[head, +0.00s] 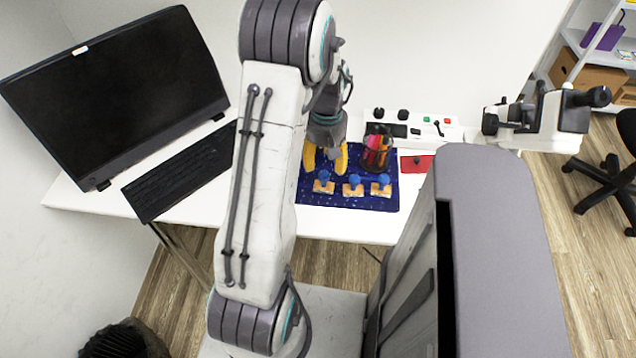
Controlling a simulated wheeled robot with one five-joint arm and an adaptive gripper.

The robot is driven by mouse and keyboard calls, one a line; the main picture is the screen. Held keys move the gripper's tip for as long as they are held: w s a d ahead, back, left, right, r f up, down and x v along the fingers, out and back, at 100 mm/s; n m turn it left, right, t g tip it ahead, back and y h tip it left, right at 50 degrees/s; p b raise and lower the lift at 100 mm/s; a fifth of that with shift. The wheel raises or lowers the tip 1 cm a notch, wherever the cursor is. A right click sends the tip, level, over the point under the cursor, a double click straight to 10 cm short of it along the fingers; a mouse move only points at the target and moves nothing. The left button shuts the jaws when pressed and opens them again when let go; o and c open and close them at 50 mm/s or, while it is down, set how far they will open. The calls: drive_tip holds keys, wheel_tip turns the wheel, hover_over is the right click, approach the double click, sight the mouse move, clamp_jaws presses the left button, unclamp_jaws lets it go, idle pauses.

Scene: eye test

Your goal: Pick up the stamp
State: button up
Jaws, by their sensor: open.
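Three stamps with blue knobs and light wooden bases stand in a row on a dark blue mat (345,201): a left stamp (323,183), a middle stamp (353,187) and a right stamp (381,187). My gripper (325,160) has yellow fingertips, which are apart with nothing seen between them. It shows just behind the left stamp in the picture, over the mat's back left part. Its height above the mat is hard to tell. My arm hides the mat's left side.
A dark cup of coloured pens (376,151) stands right of my gripper, close by. A red pad (416,164) lies beyond it, before a white control panel (412,125). A keyboard (182,170) and monitor (115,90) are left; a microscope-like device (545,122) is right.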

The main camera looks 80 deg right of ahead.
sight(324, 173)
drive_tip(key=shift+d+n, duration=0.15)
drive_tip(key=shift+n, duration=0.55)
drive_tip(key=shift+f, duration=0.3)
drive_tip(key=shift+n, duration=0.3)
drive_tip(key=shift+w+f+p, duration=0.15)
drive_tip(key=shift+f+p, duration=0.2)
drive_tip(key=shift+f, duration=3)
drive_tip(key=shift+c, duration=0.2)
clamp_jaws()
